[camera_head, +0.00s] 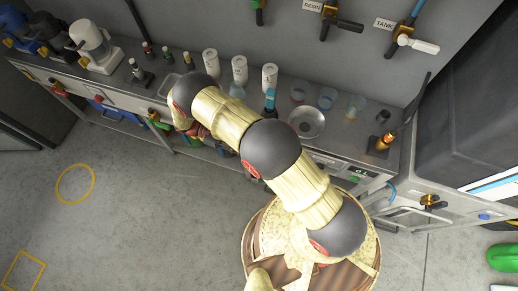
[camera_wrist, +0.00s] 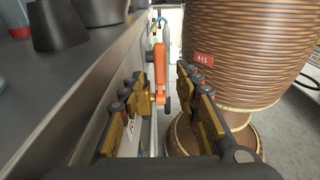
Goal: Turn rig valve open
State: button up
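No label reading "rig" can be read in either view. An orange lever-like handle (camera_wrist: 159,62) shows ahead in the wrist view, beside the bench front; I cannot tell whether it is the rig valve. My gripper (camera_wrist: 163,88) is open, its brass-coloured fingers apart on either side of the line to the orange handle. Nothing is clearly held, and I cannot tell whether a finger touches the handle. There, a brass valve (camera_head: 432,201) sits on the bench front at right, and a dark-handled valve (camera_head: 330,18) hangs below the RESIN label.
The long steel bench (camera_wrist: 75,95) runs close along the left of the wrist view. Bottles, cups and a metal bowl (camera_head: 306,122) stand on it. A white-handled valve (camera_head: 415,43) is by the TANK label. The floor (camera_head: 150,220) at left is clear.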

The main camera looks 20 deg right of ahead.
jog(key=v, duration=0.6)
jog(key=shift+w+a, duration=0.2)
jog(key=shift+a, duration=0.05)
jog(key=shift+c, duration=1.2)
